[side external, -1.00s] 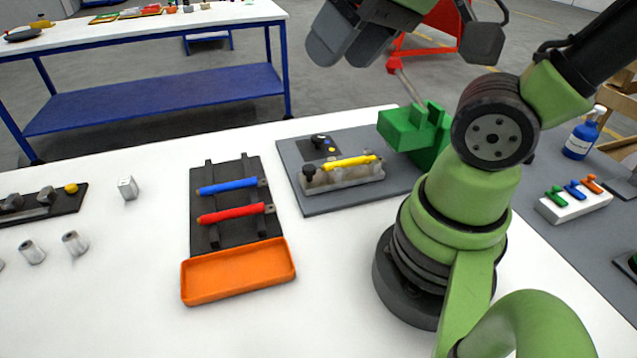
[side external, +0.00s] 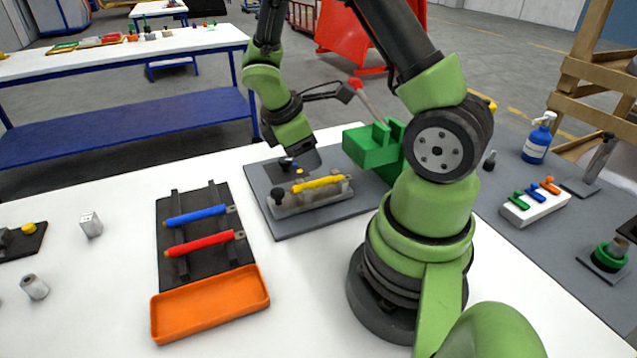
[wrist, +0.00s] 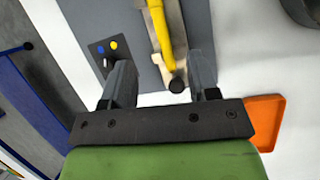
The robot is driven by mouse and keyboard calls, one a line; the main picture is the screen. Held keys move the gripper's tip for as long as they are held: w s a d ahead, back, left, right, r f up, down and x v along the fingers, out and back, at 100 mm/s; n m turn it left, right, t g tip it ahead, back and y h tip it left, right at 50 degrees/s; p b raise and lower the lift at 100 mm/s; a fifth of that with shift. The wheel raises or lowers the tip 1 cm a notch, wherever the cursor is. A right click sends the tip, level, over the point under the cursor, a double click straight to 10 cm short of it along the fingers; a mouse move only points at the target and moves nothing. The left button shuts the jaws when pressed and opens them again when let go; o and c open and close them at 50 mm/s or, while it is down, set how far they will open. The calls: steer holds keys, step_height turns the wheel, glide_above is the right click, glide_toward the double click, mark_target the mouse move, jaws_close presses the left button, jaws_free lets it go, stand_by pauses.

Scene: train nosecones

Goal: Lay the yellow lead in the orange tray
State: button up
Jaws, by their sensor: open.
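The yellow lead (side external: 318,184) lies along a grey fixture on the grey mat. It also shows in the wrist view (wrist: 160,35). My gripper (wrist: 163,78) is open and empty. The lead and a dark round knob of the fixture appear between its fingers in the wrist view, with no contact visible. In the side view my gripper hangs over the back of the mat, behind the lead, its fingertips hard to make out. The empty orange tray (side external: 210,305) sits on the white table at the front left. It also shows at the right in the wrist view (wrist: 266,115).
A black rack (side external: 205,255) with a blue lead (side external: 197,216) and a red lead (side external: 205,244) adjoins the tray. A small knob panel (wrist: 110,50) is close to my left finger in the wrist view. A green block (side external: 372,147) stands right of the fixture.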

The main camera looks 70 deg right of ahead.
mark_target(321, 180)
steer(key=x, duration=0.7)
steer(key=shift+s, duration=0.15)
steer(key=shift+d+f, duration=0.15)
steer(key=shift+f, duration=0.3)
steer(key=shift+f, duration=0.2)
jaws_close()
